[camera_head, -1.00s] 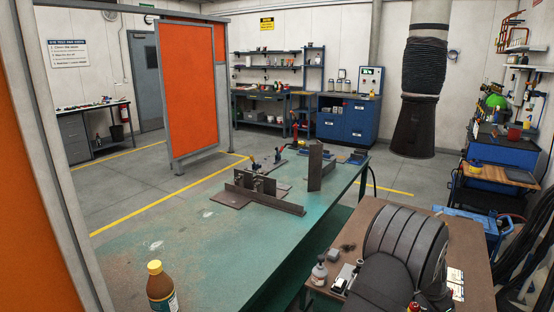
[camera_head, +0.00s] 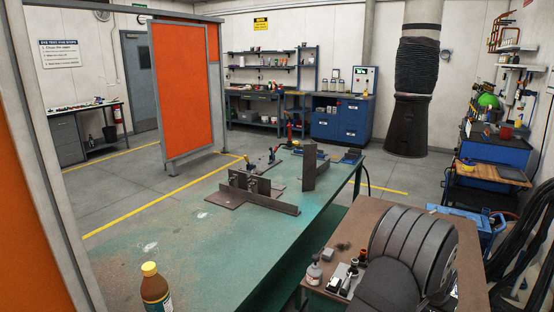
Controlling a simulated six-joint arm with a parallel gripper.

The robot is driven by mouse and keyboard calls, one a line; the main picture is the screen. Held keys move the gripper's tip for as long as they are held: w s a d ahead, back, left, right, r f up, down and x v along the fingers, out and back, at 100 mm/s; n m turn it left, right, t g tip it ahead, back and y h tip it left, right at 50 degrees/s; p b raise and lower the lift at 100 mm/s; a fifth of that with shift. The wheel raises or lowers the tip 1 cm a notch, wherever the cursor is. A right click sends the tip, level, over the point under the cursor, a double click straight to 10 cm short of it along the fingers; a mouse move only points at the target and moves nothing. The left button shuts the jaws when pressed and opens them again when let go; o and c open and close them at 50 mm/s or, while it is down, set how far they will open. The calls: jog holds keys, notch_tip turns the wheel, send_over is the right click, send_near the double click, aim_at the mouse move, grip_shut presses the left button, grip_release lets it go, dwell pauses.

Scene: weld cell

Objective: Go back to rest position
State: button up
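My gripper does not show in the camera_head view, and I see no part of my arm that I am sure of. The green work table (camera_head: 200,245) runs through the middle. On it stand flat dark steel pieces (camera_head: 262,200) and an upright steel plate (camera_head: 309,170). A red-handled clamp (camera_head: 272,156) is behind them. A brown bottle with a yellow cap (camera_head: 155,290) stands at the table's near left.
A brown side table (camera_head: 345,235) at lower right bears a dark ribbed rounded object (camera_head: 412,245) and small bottles. Orange screens (camera_head: 186,90) stand left. A blue cart (camera_head: 485,150) and black hoses (camera_head: 520,240) are right. Floor (camera_head: 100,195) beyond the table is clear.

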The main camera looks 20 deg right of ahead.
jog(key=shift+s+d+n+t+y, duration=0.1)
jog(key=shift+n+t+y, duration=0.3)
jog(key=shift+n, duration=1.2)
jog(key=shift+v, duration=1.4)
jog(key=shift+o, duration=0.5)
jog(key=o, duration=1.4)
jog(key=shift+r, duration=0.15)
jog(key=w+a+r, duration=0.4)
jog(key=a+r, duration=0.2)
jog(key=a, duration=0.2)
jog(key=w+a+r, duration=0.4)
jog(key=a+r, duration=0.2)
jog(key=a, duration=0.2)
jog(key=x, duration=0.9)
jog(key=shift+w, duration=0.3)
